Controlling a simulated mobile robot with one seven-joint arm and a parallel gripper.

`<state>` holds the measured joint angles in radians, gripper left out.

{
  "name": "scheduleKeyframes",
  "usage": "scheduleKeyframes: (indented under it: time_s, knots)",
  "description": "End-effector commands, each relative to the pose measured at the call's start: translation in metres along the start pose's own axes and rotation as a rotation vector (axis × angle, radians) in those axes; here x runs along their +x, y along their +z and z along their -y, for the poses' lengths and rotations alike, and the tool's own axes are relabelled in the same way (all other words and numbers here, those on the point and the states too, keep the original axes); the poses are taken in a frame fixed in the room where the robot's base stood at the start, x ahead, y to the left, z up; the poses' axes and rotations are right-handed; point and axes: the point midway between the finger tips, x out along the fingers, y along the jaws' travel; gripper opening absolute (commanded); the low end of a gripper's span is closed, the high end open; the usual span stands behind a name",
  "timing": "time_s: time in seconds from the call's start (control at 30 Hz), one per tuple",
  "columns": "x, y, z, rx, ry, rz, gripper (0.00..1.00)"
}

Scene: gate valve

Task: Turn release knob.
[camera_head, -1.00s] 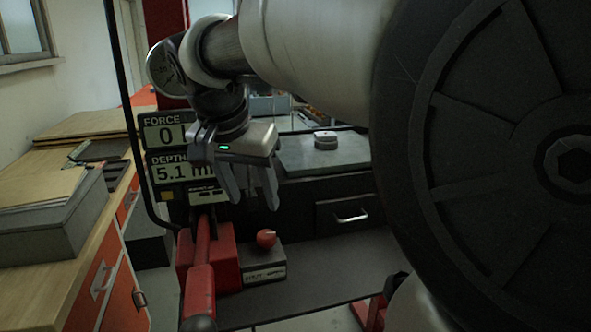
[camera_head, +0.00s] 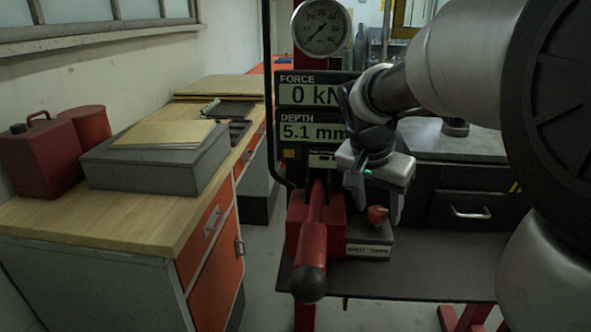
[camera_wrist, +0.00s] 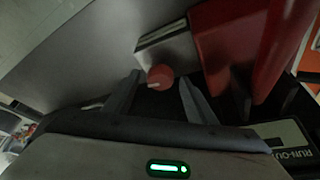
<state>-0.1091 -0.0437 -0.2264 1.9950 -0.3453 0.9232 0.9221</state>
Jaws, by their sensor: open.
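The release knob (camera_head: 377,214) is a small red round knob on a grey block (camera_head: 368,243) with a label on its front face. My gripper (camera_head: 374,212) is open and empty, pointing down, with its fingers just above or around the knob in the head view; the exact gap is hard to tell. In the wrist view the red knob (camera_wrist: 160,77) shows a pale mark and sits between and beyond the two spread fingertips (camera_wrist: 160,84). I cannot see any contact.
A red pump body (camera_head: 300,222) with a red, black-ended lever (camera_head: 312,262) stands left of the knob. Behind are a force and depth display (camera_head: 312,112), reading 0 kN and 5.1 mm, and a dial gauge (camera_head: 322,27). A wooden-topped bench (camera_head: 120,220) stands left.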

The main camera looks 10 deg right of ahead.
Motion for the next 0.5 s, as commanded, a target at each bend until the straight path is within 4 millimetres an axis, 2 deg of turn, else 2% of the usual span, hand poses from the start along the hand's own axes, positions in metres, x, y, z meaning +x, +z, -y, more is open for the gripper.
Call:
scheduleKeyframes:
  time_s: [0.03,0.27,0.5]
  knots:
    - [0.0000,0.0000,0.0000,0.000,0.000,0.000,0.49]
    - [0.0000,0.0000,0.0000,0.000,0.000,0.000,0.11]
    - [0.0000,-0.0003,-0.0014,-0.078,-0.033,0.002,0.10]
